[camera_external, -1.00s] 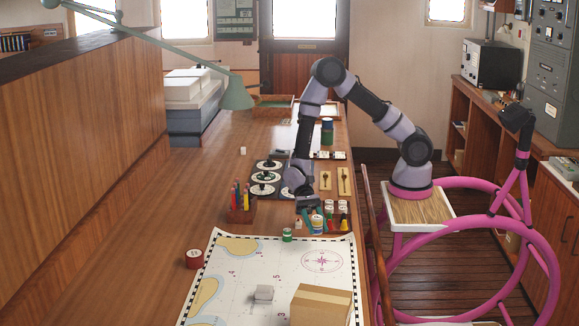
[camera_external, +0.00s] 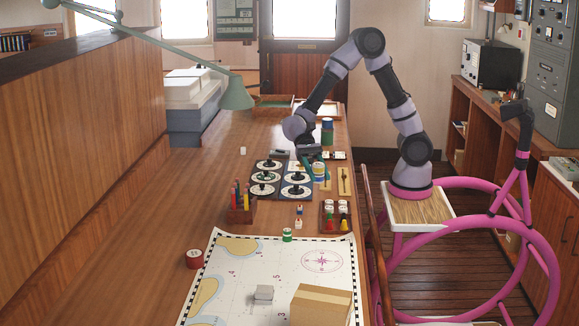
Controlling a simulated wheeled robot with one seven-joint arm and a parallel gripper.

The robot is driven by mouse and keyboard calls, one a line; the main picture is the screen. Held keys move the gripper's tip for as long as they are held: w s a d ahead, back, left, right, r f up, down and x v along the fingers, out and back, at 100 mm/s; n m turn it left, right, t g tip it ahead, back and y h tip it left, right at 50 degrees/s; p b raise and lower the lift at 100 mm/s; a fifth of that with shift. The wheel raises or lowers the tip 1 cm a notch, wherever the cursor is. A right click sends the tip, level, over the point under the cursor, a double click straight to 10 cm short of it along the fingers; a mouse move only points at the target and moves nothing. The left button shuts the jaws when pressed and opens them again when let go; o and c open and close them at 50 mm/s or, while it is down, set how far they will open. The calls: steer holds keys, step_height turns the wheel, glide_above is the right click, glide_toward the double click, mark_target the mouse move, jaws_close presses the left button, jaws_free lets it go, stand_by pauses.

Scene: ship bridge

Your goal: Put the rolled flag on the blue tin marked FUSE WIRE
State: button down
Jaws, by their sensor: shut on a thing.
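My gripper (camera_external: 310,158) is over the far part of the desk, above the dial panels. It is shut on a small blue and yellow roll (camera_external: 318,171), which I take to be the rolled flag. The roll hangs below the fingers, and its height above the desk is hard to judge. A blue and green cylinder (camera_external: 327,131) stands upright at the right edge of the desk, beyond my gripper. It may be the blue tin, but no lettering is readable at this size.
Dial panels (camera_external: 265,177) lie under and left of my gripper. A small tray of coloured pieces (camera_external: 336,215), a pencil holder (camera_external: 242,209), a green reel (camera_external: 287,235) and a chart (camera_external: 240,285) are nearer. A green lamp (camera_external: 236,95) hangs over the desk's left.

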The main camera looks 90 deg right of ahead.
steer(key=r, duration=0.5)
steer(key=shift+w+d, duration=0.2)
steer(key=shift+w, duration=0.05)
steer(key=w+d+m+t, duration=0.7)
steer(key=w+d+t, duration=0.1)
steer(key=w+d, duration=1.2)
steer(key=w+d+m+t+h, duration=0.2)
steer(key=w+d+m+t, duration=0.1)
steer(key=d, duration=1.3)
steer(key=w+d+m+t+h, duration=0.1)
steer(key=w+d+m+t, duration=0.25)
steer(key=d, duration=1.25)
steer(key=s+d+m+t+h, duration=0.2)
steer(key=s+d+m+h, duration=0.1)
steer(key=d, duration=1.1)
steer(key=m+t+h, duration=0.2)
steer(key=m+h, duration=0.7)
steer(key=h, duration=0.1)
glide_above(328, 119)
steer(key=shift+n+g, duration=0.25)
step_height(328, 119, down, 11)
steer(key=shift+w, duration=0.1)
steer(key=shift+f, duration=2.2)
steer(key=shift+f, duration=0.15)
